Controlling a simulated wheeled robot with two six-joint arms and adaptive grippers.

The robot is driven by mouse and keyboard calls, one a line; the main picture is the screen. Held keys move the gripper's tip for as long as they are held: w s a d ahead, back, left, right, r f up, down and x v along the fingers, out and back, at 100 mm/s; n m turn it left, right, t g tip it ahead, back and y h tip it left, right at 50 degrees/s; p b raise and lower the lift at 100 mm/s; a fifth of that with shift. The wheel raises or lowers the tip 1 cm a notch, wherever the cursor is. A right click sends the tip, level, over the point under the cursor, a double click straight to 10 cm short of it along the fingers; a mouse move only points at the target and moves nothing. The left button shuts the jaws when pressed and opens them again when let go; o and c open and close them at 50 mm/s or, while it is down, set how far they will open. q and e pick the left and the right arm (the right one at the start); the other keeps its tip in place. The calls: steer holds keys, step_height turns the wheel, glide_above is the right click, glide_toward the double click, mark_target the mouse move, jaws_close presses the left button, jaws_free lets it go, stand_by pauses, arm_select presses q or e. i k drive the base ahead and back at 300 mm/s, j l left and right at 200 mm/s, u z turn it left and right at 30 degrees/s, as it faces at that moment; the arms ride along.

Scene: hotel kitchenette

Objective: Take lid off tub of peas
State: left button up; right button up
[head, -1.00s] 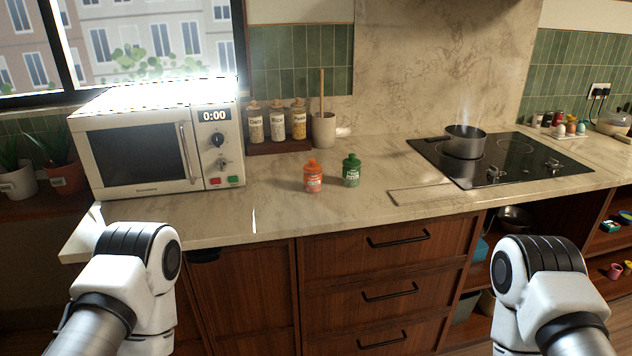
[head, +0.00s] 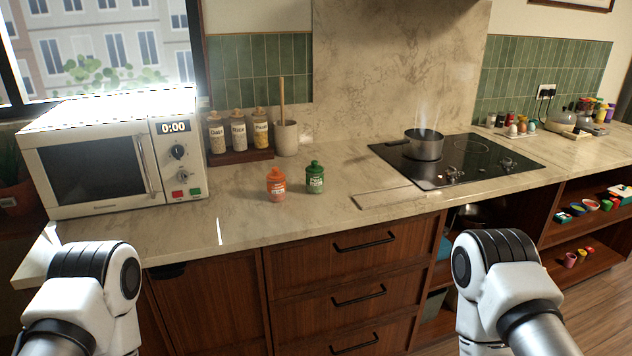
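A small green tub (head: 315,178) with a green lid on it stands upright on the counter, left of the hob. Its label is too small to read surely, so I cannot tell for certain that it is the peas. An orange-red tub (head: 276,185) with its lid on stands just left of it, a small gap apart. White links of both my arms show at the bottom left and bottom right, well short of the tubs. Neither of my grippers is in view.
A microwave (head: 113,153) stands on the left. Several jars in a wooden rack (head: 240,157) and a utensil pot (head: 286,138) stand behind the tubs. A steaming saucepan (head: 424,146) is on the hob (head: 490,165). A flat board (head: 388,197) lies left of it. The counter before the tubs is clear.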

mark_target(314, 167)
steer(key=i+l+z, duration=0.65)
steer(key=i, duration=0.4)
steer(key=i+z, duration=0.35)
steer(key=i, duration=0.2)
